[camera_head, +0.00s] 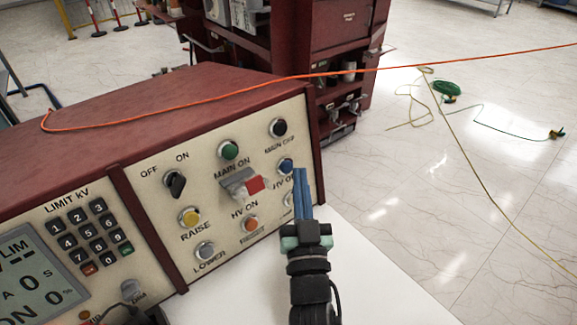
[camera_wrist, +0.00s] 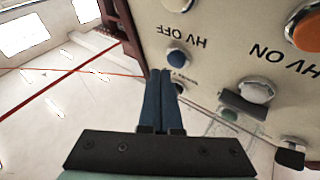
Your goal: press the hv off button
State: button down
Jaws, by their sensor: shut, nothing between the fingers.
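The HV OFF button (camera_head: 285,166) is a round blue cap in a metal ring on the right part of the cream control panel. Its label is just below it, partly covered by my fingers. It also shows in the wrist view (camera_wrist: 178,58), where the panel appears upside down. My gripper (camera_head: 300,172) is shut and empty, its two blue fingers pressed together and pointing up. In the wrist view the fingertips (camera_wrist: 160,74) lie just left of and slightly below the blue button. They look apart from it, but the depth gap is hard to judge.
A black main off button (camera_head: 278,128), a green main on button (camera_head: 228,150) and an orange button (camera_head: 250,223) are nearby. An orange cable (camera_head: 200,100) crosses the console top. A white surface (camera_head: 350,270) lies below my gripper.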

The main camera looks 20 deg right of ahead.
jog(key=shift+w, duration=0.1)
dwell(0.6)
jog(key=shift+w+a+f+b, duration=0.1)
jog(key=shift+w+a+b, duration=0.05)
jog(key=shift+w+b, duration=0.2)
jog(key=shift+w+a+f+b, duration=0.1)
jog(key=shift+w+a+b, duration=0.1)
jog(key=shift+w+b, duration=0.3)
dwell(0.5)
jog(key=shift+s, duration=0.2)
jog(key=shift+s+d+p, duration=0.3)
jog(key=shift+s+p, duration=0.45)
jog(key=shift+p, duration=0.3)
jog(key=shift+r, duration=0.2)
